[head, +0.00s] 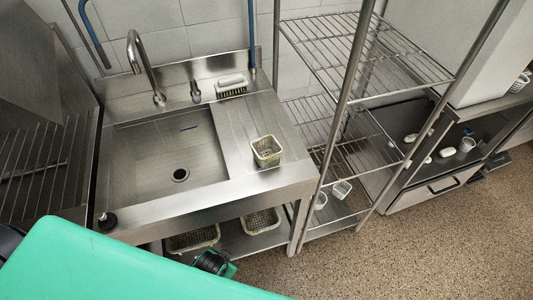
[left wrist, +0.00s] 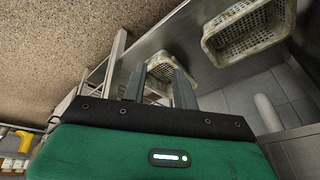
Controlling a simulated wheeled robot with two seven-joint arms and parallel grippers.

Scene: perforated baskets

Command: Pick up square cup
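A small white squarish cup (head: 342,189) stands on the low shelf of the wire rack in the head view, right of the sink. A rounder white cup (head: 320,200) is beside it, partly hidden by a rack post. My left gripper (left wrist: 160,72) is open, with a gap between its two grey fingers and nothing gripped. In the head view only a black and green part of it shows, low by the sink's under-shelf. A perforated basket (left wrist: 160,78) appears beyond the fingers, partly covered by them. My right gripper is in neither view.
A square perforated basket (head: 267,151) stands on the sink counter. Two more baskets (head: 192,240) (head: 262,222) are on the under-shelf. Rack posts (head: 345,95) stand right of the sink. A white cup (head: 467,144) is farther right. The floor (head: 440,235) there is clear.

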